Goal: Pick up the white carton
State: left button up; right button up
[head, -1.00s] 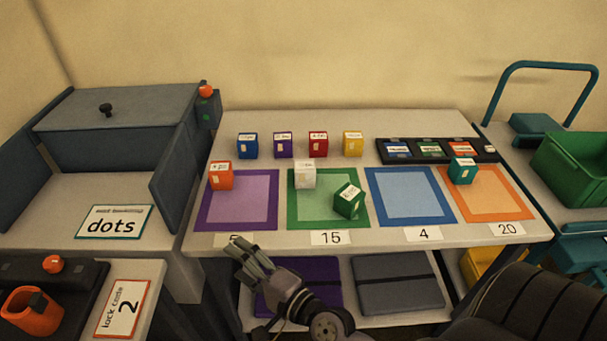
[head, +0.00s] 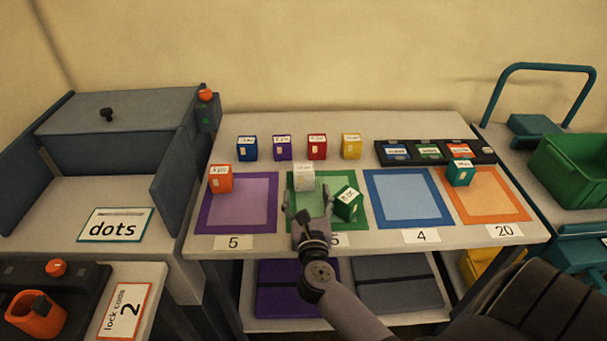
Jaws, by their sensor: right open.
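The white carton (head: 303,177) stands upright on the green mat (head: 305,227), near its back edge. My right gripper (head: 308,203) is open, its two fingers spread and pointing at the carton from the front. The fingertips are just in front of the carton, and I cannot tell whether they touch it. A green carton (head: 346,204) stands turned on the same mat, close to the right finger. My left gripper is not in view.
An orange carton (head: 220,178) stands on the purple mat (head: 206,225). Blue (head: 247,147), purple (head: 282,147), red (head: 317,147) and yellow (head: 351,146) cartons line the back. A teal carton (head: 460,173) touches the orange mat's corner. The blue mat (head: 408,197) is clear.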

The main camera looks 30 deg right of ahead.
aim_at(304, 178)
jog(key=x, duration=1)
jog(key=shift+f, duration=0.1)
jog(key=shift+c, duration=0.4)
jog(key=c, duration=1.2)
